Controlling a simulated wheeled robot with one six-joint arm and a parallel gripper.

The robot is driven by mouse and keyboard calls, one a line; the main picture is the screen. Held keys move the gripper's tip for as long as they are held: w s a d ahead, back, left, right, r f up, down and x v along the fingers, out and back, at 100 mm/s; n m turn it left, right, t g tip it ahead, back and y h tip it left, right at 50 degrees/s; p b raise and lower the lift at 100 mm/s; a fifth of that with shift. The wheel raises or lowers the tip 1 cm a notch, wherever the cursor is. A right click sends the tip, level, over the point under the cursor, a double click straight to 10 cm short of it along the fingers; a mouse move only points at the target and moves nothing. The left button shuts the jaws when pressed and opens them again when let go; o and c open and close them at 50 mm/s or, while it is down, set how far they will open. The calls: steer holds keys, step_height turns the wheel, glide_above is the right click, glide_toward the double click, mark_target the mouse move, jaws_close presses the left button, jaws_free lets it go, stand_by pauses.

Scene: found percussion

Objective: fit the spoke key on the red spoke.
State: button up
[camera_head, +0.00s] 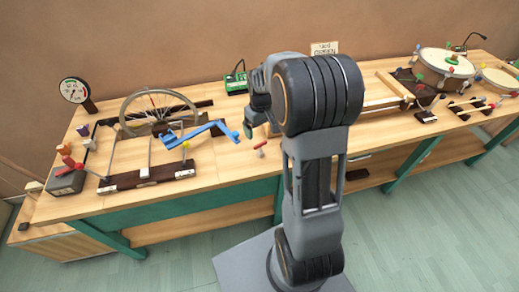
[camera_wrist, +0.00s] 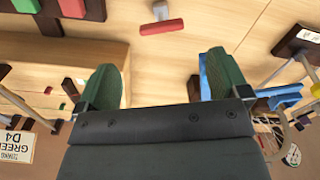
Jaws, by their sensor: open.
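A small tool with a red crossbar and a pale stem, which looks like the spoke key (camera_head: 261,148), lies on the bench top just right of the blue lever. It also shows at the top of the wrist view (camera_wrist: 161,27), ahead of my fingertips and roughly between their lines. My gripper (camera_wrist: 163,78) is open and empty, with its green fingers wide apart. In the head view my arm partly hides it. The spoked wheel (camera_head: 126,118) stands at the bench's left. A thin reddish line near its top may be the red spoke (camera_head: 152,100), too small to be sure.
A blue lever (camera_head: 200,131) reaches from the wheel frame toward my gripper. A dark wooden bar (camera_head: 148,178) lies in front of the wheel. A dial gauge (camera_head: 74,91) stands at the left. Drums (camera_head: 446,62) stand at the right. The wood around the key is clear.

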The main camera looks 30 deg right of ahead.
mark_target(260, 144)
steer(key=shift+a+f, duration=0.1)
steer(key=shift+f, duration=4.4)
steer(key=shift+c, duration=0.2)
steer(key=c, duration=1)
steer(key=shift+r, duration=0.15)
